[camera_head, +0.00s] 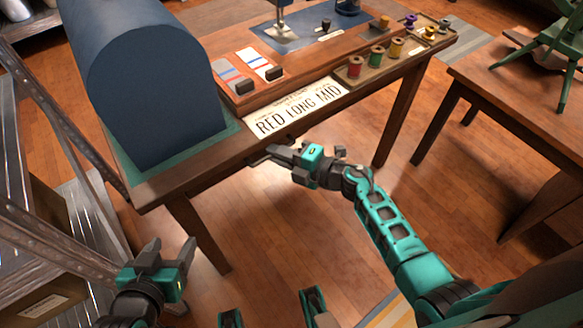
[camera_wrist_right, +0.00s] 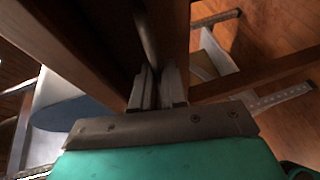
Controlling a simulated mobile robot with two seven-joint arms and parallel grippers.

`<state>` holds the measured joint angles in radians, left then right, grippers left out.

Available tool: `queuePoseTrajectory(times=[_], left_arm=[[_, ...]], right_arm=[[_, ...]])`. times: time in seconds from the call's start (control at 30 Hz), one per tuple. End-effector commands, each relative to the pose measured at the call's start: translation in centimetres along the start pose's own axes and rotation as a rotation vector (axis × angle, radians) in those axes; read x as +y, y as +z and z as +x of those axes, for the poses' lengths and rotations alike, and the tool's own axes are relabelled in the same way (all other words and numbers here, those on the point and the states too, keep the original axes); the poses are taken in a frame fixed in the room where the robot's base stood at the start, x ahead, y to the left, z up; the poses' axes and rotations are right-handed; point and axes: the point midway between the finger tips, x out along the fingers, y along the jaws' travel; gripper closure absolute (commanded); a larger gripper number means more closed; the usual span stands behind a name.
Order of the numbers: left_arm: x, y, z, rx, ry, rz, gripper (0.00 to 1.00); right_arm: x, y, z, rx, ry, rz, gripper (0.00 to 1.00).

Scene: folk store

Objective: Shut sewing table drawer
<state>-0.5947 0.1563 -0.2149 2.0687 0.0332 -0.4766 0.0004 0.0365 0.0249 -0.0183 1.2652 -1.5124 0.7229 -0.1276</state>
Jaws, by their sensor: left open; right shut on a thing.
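The wooden sewing table (camera_head: 170,188) stands ahead in the head view, its front edge running up to the right. My right gripper (camera_head: 268,154) is at that front edge, below the printed sign. In the right wrist view my right gripper (camera_wrist_right: 157,92) is shut on a thin bar, which looks like the drawer handle (camera_wrist_right: 147,38), between wooden faces. The drawer front is mostly hidden under the tabletop edge, and I cannot tell how far out the drawer is. My left gripper (camera_head: 163,258) is open and empty, low at the left, apart from the table.
On the table are a blue domed cover (camera_head: 150,85), a sign (camera_head: 295,108), fabric cards (camera_head: 240,72) and a tray of thread spools (camera_head: 385,58). A metal shelf (camera_head: 60,105) stands at left, another wooden table (camera_head: 500,90) at right. Floor between the tables is clear.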

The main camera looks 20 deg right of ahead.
Motion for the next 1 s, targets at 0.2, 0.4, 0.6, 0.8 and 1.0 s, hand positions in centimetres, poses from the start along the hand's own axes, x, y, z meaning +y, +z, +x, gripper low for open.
queuePoseTrajectory(times=[0.2, 0.4, 0.6, 0.8, 1.0], left_arm=[[0.1, 0.1, 0.1, 0.0, 0.0, -0.004, 0.37], [0.2, 0.0, 0.1, 0.002, 0.0, -0.011, 0.37], [0.2, 0.0, 0.1, 0.002, 0.0, -0.012, 0.37], [0.2, 0.0, 0.1, 0.002, 0.0, -0.012, 0.37], [0.1, -0.4, -0.1, 0.002, 0.0, -0.007, 0.37]], right_arm=[[0.1, 0.2, 0.5, -0.001, -0.003, 0.0, 1.0], [0.1, 0.2, 0.6, -0.003, -0.001, -0.001, 0.84], [0.1, 0.2, 0.5, -0.002, -0.001, -0.001, 0.65], [0.1, 0.2, 0.5, -0.001, -0.002, 0.0, 0.63], [0.1, 0.2, -0.8, -0.002, -0.003, 0.0, 0.63]])
